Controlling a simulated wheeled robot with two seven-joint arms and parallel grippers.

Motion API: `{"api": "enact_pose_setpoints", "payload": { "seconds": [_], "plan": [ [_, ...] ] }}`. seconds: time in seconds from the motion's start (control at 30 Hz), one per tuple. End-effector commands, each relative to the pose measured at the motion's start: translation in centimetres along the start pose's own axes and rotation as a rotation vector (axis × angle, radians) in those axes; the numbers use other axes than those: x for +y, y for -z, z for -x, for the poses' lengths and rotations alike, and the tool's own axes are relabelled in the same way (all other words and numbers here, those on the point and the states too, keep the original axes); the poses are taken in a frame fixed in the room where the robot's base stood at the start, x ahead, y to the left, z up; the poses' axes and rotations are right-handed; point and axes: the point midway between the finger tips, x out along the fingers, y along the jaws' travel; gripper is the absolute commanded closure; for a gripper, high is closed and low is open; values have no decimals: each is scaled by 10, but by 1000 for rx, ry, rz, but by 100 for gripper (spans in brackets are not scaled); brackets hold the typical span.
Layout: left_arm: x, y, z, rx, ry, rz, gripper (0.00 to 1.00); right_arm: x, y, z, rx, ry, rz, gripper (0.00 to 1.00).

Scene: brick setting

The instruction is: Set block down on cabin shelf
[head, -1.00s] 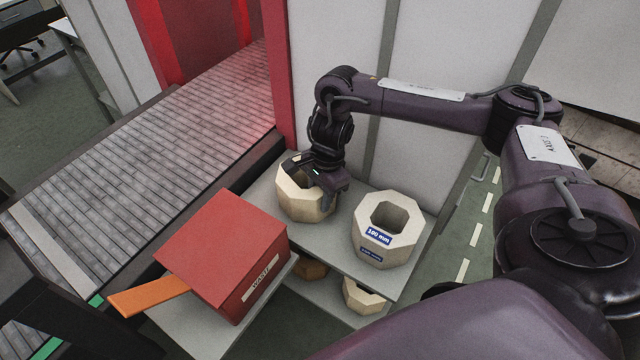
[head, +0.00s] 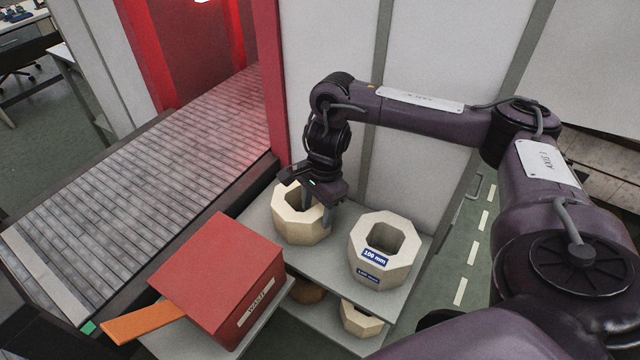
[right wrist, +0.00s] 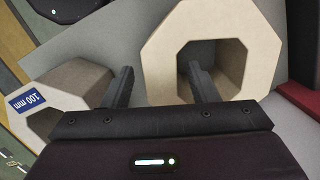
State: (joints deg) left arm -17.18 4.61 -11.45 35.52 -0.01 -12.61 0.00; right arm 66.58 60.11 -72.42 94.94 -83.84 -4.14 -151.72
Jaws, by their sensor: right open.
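A cream octagonal block (head: 288,230) with a square hole stands on the upper grey shelf (head: 330,262), at the shelf's back left. My right gripper (head: 317,210) is open over this block's right wall, one finger over the hole and the other outside the wall. In the right wrist view the block (right wrist: 160,60) stands between and beyond the open fingers (right wrist: 162,78), with no clear grip on it. A second cream block (head: 372,268), labelled 100 mm, stands to the right on the same shelf. My left gripper is out of view.
A red box (head: 220,265) labelled WASTE with an orange flap (head: 143,322) stands front left of the shelf. More blocks (head: 360,318) sit on a lower shelf. A roller conveyor (head: 150,160) runs at the left. White panels (head: 415,150) rise behind.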

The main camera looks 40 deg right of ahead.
Motion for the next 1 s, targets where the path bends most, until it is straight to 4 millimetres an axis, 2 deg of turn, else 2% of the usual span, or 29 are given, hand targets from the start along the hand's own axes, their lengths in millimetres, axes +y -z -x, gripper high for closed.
{"api": "enact_pose_setpoints", "payload": {
  "seconds": [0.03,0.1,0.4,0.6,1.0],
  "plan": [
    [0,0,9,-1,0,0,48,-2,0,17,2,6,2,46],
    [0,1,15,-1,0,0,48,-2,0,32,3,7,0,46],
    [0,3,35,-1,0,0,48,-1,0,79,1,3,0,46],
    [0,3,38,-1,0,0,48,0,0,88,0,0,0,46],
    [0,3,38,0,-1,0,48,0,0,88,0,-1,0,46]
  ]
}}
